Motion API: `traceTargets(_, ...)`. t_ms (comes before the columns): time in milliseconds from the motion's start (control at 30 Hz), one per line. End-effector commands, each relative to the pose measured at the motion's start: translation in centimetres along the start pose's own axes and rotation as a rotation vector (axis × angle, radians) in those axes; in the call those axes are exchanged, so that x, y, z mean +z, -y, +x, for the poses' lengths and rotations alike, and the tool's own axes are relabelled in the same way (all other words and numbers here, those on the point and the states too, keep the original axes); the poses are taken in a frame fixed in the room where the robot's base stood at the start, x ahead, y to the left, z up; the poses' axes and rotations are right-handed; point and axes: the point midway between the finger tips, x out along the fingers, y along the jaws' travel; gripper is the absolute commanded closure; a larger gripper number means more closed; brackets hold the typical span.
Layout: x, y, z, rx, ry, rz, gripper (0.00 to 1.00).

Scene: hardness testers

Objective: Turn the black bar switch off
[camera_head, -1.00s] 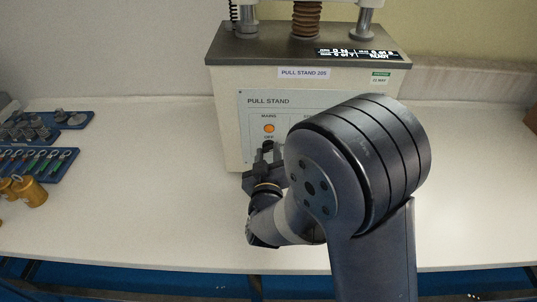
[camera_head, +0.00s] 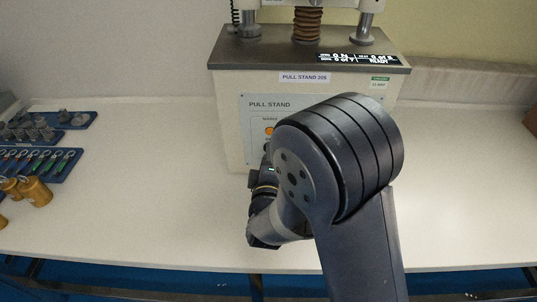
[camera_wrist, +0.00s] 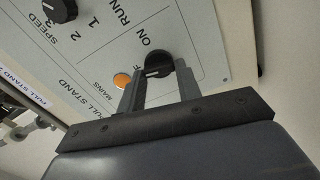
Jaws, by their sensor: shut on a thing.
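The black bar switch (camera_wrist: 158,66) sits on the light panel of the pull stand (camera_head: 305,79). In the wrist view it is between the two fingers of my gripper (camera_wrist: 157,80), which is shut on it. The word ON is readable beside the switch, and OFF is partly hidden. A pale mark shows on the switch, but I cannot tell clearly which label it points to. In the head view my gripper (camera_head: 262,178) is at the panel's lower left, and my arm hides the switch.
An orange mains lamp (camera_wrist: 122,81) is close beside one finger. A black speed knob (camera_wrist: 59,10) is farther off on the same panel. Blue trays (camera_head: 40,166) with small parts and brass weights (camera_head: 35,192) lie at the left. The bench (camera_head: 140,200) is otherwise clear.

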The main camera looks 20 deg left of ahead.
Motion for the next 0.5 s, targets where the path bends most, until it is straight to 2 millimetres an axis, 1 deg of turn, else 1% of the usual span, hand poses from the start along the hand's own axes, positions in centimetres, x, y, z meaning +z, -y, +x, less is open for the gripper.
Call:
traceTargets(200, -0.07, -0.04, 0.01, 0.001, -0.001, -0.121, 0.9)
traceTargets(500, -0.06, 0.06, 0.01, 0.0, -0.002, -0.201, 0.9)
